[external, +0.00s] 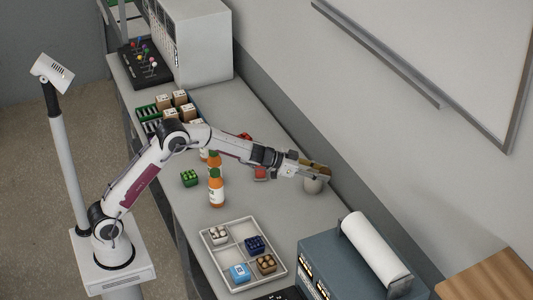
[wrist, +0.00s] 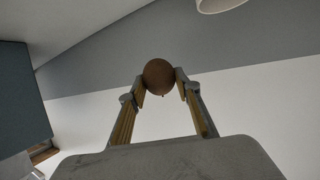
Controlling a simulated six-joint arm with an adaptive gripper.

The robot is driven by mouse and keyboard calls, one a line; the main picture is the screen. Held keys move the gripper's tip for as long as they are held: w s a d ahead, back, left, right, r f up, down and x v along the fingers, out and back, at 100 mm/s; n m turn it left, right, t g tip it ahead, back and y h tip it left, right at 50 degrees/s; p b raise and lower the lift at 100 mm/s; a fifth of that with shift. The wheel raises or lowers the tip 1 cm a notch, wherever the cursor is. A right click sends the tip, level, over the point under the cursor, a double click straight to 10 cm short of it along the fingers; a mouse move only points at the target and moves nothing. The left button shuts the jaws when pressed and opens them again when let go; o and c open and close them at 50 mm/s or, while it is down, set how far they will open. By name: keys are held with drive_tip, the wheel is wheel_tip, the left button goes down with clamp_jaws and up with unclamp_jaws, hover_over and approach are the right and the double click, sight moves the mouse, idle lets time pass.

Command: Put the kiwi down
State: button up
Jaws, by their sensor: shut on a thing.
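The kiwi (wrist: 158,77) is a brown round fruit, held between the two fingertips of my gripper (wrist: 161,82) in the wrist view. The fingers touch it from both sides. In the external view my gripper (external: 318,168) reaches out over the far side of the counter, near the wall. The kiwi is too small to make out clearly there. A pale round cup or bowl (external: 312,186) stands just below the gripper. Its rim also shows at the top of the wrist view (wrist: 222,5). The kiwi is apart from it in that view.
A divided white tray (external: 236,244) holds several small punnets at the front. Orange bottles (external: 216,190), a green punnet (external: 190,178) and a red item (external: 261,173) stand near my arm. A blue-grey unit with a white paper roll (external: 375,250) is at right. Bare counter (external: 280,215) lies between.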

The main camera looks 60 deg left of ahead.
drive_tip(key=shift+w+d+r+m+h, duration=0.2)
drive_tip(key=shift+d+r+h, duration=0.05)
drive_tip(key=shift+d, duration=0.15)
drive_tip(key=shift+w+d+r+m+h, duration=0.15)
drive_tip(key=shift+d+r+m+h, duration=0.1)
drive_tip(key=shift+d, duration=0.1)
drive_tip(key=s+d+r+m+g+h, duration=0.1)
drive_tip(key=s+d+m+g+h, duration=0.2)
drive_tip(key=d+m+g+h, duration=0.55)
drive_tip(key=s+d+f+m+g, duration=0.2)
drive_tip(key=s+f+m+g, duration=0.2)
drive_tip(key=s, duration=0.6)
drive_tip(key=shift+s+d+f+y, duration=0.3)
drive_tip(key=shift+f+y, duration=0.15)
drive_tip(key=shift+f, duration=0.1)
drive_tip(key=shift+f, duration=3.05)
